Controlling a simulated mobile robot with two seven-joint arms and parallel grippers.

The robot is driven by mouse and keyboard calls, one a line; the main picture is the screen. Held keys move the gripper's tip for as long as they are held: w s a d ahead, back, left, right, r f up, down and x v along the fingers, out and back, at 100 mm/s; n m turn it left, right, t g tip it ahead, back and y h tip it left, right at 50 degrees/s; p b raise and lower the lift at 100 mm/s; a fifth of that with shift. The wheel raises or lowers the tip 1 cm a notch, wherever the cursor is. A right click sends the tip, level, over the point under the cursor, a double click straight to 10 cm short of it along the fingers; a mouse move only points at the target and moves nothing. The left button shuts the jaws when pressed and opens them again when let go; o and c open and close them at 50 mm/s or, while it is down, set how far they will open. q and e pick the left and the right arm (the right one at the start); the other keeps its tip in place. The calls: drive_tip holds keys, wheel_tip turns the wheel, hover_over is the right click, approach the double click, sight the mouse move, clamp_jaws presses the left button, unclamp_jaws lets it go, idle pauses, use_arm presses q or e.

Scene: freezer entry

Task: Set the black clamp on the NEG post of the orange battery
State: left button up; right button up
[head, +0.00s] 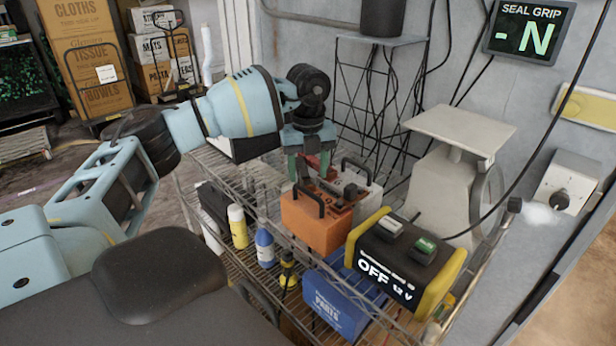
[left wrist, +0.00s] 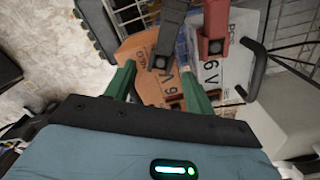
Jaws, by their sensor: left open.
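The orange battery (head: 312,226) stands on the wire rack with a black handle on its front; it also shows in the left wrist view (left wrist: 135,50). The white battery (left wrist: 240,70) stands directly beside it. The black clamp (left wrist: 170,30) shows over the orange battery, and a red clamp (left wrist: 214,28) over the white one. My left gripper (head: 314,166) is above the batteries, pointing down. Its green fingers (left wrist: 160,88) are apart with nothing clearly held between them. I cannot read a NEG mark or tell whether the black clamp touches a post. My right gripper is not in view.
A yellow and black charger (head: 398,262) reading OFF 12 V stands at the rack's front right, before a grey scale (head: 450,180). Bottles (head: 237,226) and a blue parts bin (head: 340,305) sit lower. A wall display (head: 528,32) reads SEAL GRIP - N.

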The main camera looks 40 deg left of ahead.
use_arm(q)
drive_tip(key=shift+r, duration=2.7)
drive_tip(key=shift+f, duration=0.1)
